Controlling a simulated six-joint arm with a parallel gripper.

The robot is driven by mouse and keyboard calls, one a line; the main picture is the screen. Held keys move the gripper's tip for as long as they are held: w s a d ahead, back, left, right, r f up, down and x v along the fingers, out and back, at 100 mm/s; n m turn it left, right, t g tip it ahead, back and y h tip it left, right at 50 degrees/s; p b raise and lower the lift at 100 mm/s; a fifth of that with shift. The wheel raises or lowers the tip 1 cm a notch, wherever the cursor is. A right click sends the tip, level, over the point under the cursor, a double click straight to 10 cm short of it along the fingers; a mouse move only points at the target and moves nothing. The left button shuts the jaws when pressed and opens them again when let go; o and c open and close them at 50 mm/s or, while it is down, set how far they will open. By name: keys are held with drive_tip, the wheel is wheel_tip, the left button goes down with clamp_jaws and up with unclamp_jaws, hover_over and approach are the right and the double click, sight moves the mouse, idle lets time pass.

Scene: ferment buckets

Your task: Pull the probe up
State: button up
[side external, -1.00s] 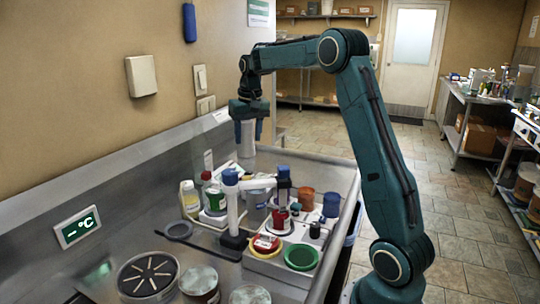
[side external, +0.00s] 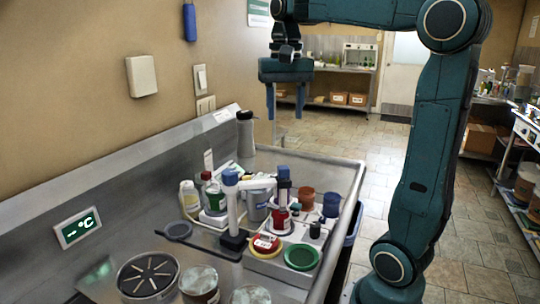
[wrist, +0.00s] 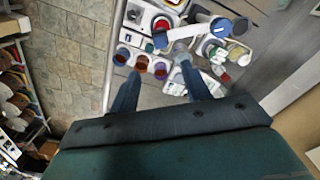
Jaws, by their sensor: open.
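A stand (side external: 232,205) with a blue knob and a horizontal arm is on the steel bench. The probe (side external: 284,185), an upright piece with a dark blue top, is at the arm's right end, above a red container (side external: 281,217). I cannot tell how deep its tip sits. The wrist view shows the stand's blue top (wrist: 220,27) and the red container (wrist: 161,25) from above. My gripper (side external: 286,118) is open and empty, high above the back of the bench, clear of the probe. Its two fingers (wrist: 160,72) point down, apart.
A grey cylinder with a dark top (side external: 245,135) stands at the bench's back. Bottles (side external: 188,197), orange and blue cups (side external: 331,204) and a green-rimmed dish (side external: 301,257) crowd around the stand. Round tubs line the front.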

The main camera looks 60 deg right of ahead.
sight(283, 167)
drive_tip(key=shift+f, duration=0.15)
drive_tip(key=shift+f, duration=6.8)
drive_tip(key=shift+c, duration=0.5)
